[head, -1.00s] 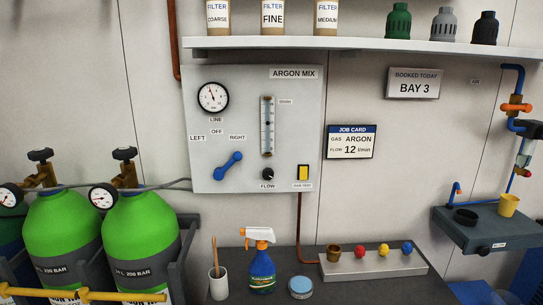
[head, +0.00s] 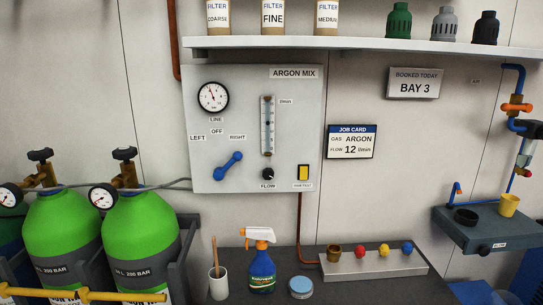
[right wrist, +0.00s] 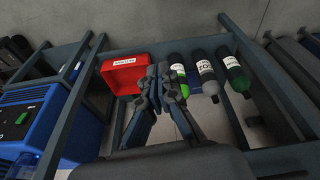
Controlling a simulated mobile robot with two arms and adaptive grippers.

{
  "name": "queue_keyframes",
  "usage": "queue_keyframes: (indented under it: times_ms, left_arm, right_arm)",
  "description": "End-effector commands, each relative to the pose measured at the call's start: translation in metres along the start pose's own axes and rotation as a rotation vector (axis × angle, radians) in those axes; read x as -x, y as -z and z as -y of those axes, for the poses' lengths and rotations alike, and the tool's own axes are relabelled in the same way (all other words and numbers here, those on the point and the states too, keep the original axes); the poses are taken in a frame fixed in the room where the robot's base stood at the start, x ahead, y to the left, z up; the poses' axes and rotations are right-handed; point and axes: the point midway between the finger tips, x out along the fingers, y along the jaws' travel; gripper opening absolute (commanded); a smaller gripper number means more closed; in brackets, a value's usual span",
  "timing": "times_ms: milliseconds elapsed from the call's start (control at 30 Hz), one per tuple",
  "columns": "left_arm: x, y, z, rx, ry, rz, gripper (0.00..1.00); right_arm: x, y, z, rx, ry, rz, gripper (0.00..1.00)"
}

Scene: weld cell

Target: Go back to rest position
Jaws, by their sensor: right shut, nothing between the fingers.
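In the right wrist view my right gripper (right wrist: 162,88) is shut and empty. Its fingertips show in front of a red bin (right wrist: 124,74) and a row of bottles; I cannot tell how far apart they are. Neither gripper shows in the head view, and my left gripper is in no frame. The head view shows the grey Argon Mix panel (head: 225,90) with its blue selector lever (head: 228,166) tilted up toward RIGHT, a flow knob (head: 268,174) and a yellow switch (head: 303,172).
Green cylinders (head: 140,230) stand in a rack at the left. A bench (head: 325,290) carries a spray bottle (head: 262,271), a white cup (head: 218,284) and a blue-lidded tin (head: 300,287). In the right wrist view, dark rack bars (right wrist: 267,95) and a blue machine (right wrist: 28,120) are close to the gripper.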

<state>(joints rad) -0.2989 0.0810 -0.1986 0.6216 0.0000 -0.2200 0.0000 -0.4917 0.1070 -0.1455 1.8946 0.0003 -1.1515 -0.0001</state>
Motion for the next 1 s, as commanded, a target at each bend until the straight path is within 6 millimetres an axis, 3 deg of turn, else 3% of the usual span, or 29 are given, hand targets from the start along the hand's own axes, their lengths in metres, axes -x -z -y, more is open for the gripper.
queue_keyframes:
  times_ms: [33,200,433,600,700,833,1000]
  left_arm:
    - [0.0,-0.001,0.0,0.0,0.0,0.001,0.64]
    - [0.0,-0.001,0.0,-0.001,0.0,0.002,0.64]
    - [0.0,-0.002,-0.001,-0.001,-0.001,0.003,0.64]
    - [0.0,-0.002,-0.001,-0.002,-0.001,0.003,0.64]
    - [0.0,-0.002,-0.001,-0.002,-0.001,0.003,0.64]
    - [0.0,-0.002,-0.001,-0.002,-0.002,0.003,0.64]
    - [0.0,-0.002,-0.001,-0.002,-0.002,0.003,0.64]
  right_arm:
    - [-0.025,-0.013,0.001,0.002,0.002,0.02,0.0]
    - [-0.1,-0.063,0.004,0.009,0.006,0.057,0.0]
    - [-0.17,-0.153,0.008,0.022,0.011,0.107,0.0]
    - [-0.193,-0.214,0.009,0.029,0.013,0.135,0.0]
    - [-0.197,-0.236,0.008,0.032,0.014,0.144,0.0]
    - [-0.199,-0.251,0.008,0.034,0.015,0.149,0.0]
    - [-0.199,-0.253,0.008,0.034,0.015,0.149,0.0]
